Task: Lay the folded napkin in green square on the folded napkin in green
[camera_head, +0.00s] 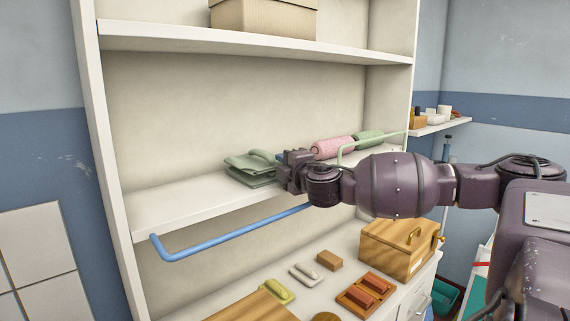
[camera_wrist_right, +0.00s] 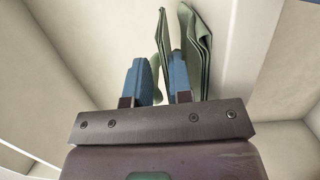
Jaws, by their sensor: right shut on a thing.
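My right gripper (camera_head: 284,170) reaches in from the right over the middle shelf. Its blue fingers (camera_wrist_right: 158,82) are shut on a folded green napkin (camera_head: 243,162), which shows as a thin green sheet (camera_wrist_right: 164,42) between them in the wrist view. A second folded green napkin (camera_head: 254,181) is just below it, near the shelf's front; in the wrist view it is the thicker layered piece (camera_wrist_right: 199,45) beside the right-hand finger. The two lie nearly parallel and close together; I cannot tell whether they touch. My left gripper is not in view.
Pink (camera_head: 332,147) and green (camera_head: 368,138) rolled cloths lie right of my gripper on the shelf (camera_head: 180,209). A blue rail (camera_head: 225,235) runs along its front. A box (camera_head: 262,18) stands above; a wooden box (camera_head: 400,247) and small blocks are below. The shelf's left is clear.

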